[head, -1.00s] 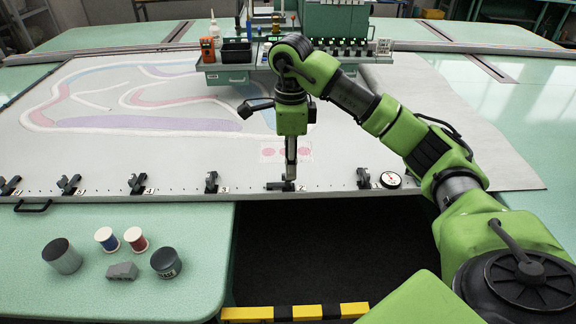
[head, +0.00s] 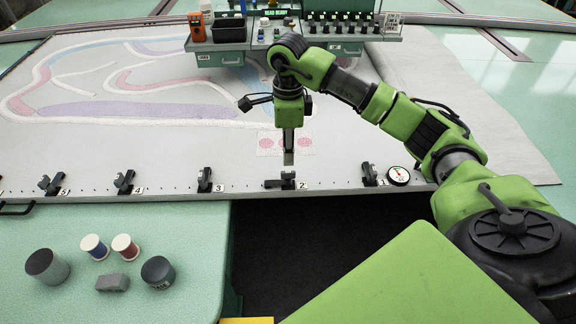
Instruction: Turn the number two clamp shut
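The number two clamp (head: 280,184) is a small black clamp on the front rail, left of the white "2" label. Its lever lies low along the rail, unlike the raised levers of the other clamps. My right gripper (head: 288,163) points straight down just above and behind this clamp. Its fingers look together as one narrow grey strip, with nothing between them and a small gap to the clamp. My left gripper is out of view.
Clamp one (head: 369,175) and a round dial gauge (head: 398,176) are to the right; clamp three (head: 205,180) is to the left. Spools, a dark jar (head: 158,272), a grey block and a cup stand on the front-left table. A dark gap opens below the rail.

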